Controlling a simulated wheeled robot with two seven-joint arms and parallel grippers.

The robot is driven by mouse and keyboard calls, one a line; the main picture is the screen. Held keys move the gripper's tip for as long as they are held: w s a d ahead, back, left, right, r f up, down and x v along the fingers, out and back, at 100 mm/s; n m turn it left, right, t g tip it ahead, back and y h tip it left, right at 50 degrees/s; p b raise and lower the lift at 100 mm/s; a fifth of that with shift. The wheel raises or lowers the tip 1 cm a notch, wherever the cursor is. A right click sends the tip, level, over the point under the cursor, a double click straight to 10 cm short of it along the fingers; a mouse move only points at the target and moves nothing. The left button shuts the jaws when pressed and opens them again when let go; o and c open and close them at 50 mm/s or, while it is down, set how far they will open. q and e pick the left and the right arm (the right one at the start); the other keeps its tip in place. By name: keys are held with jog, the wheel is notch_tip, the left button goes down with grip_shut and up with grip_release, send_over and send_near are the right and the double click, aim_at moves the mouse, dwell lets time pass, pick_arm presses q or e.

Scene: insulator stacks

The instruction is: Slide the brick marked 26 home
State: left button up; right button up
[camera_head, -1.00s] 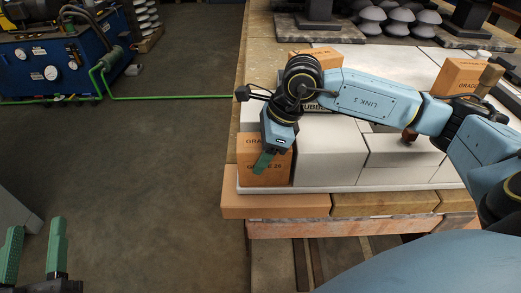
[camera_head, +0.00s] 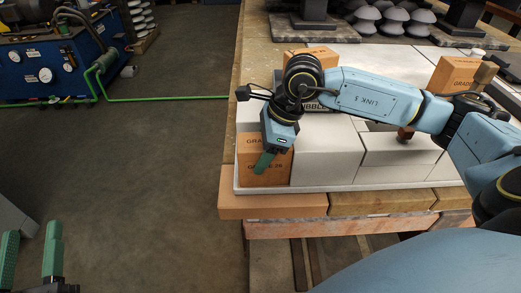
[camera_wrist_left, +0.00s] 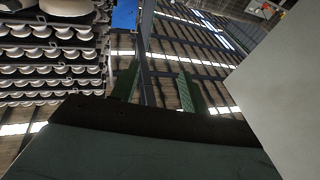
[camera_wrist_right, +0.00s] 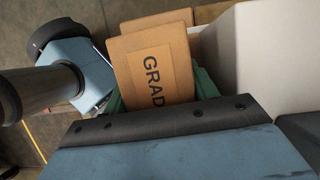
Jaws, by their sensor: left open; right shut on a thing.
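The orange brick marked "GRADE 26" (camera_head: 279,172) is at the front left corner of the white block stack, beside a large white block (camera_head: 328,155). My right gripper (camera_head: 266,160) reaches down over it and is shut on it. In the right wrist view, the brick's face lettered "GRAD" (camera_wrist_right: 158,70) shows between the green fingers (camera_wrist_right: 160,92); the rest of the word is hidden. My left gripper (camera_head: 32,228) is at the lower left of the head view, away from the stack, open and empty. Its fingers also show in the left wrist view (camera_wrist_left: 157,75).
Other orange bricks stand at the back left (camera_head: 311,53) and back right (camera_head: 456,72) of the stack. A pale slab (camera_head: 345,188) lies under the blocks. My right arm crosses low over the stack. Open floor (camera_head: 165,170) lies to the left.

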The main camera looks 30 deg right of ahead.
jog(key=o, duration=1.4)
jog(key=shift+r, duration=0.1)
jog(key=p+v, duration=0.2)
jog(key=v, duration=0.4)
jog(key=shift+d+r, duration=0.1)
jog(key=shift+r, duration=0.05)
jog(key=p+v, duration=0.2)
jog(key=v, duration=0.5)
jog(key=shift+s+p, duration=0.1)
jog(key=shift+p, duration=0.2)
pick_arm(q)
jog(key=s+a+f+g+y, duration=0.2)
jog(key=s+f+g, duration=0.1)
jog(key=f+g, duration=0.2)
jog(key=s+a+f+g+y, duration=0.2)
jog(key=f+g, duration=0.4)
jog(key=f, duration=0.4)
jog(key=shift+s+a+f+n+g, duration=0.2)
jog(key=shift+s+a+n+g, duration=0.1)
jog(key=shift+s+a, duration=0.3)
jog(key=shift+s+d, duration=0.1)
jog(key=shift+s, duration=0.05)
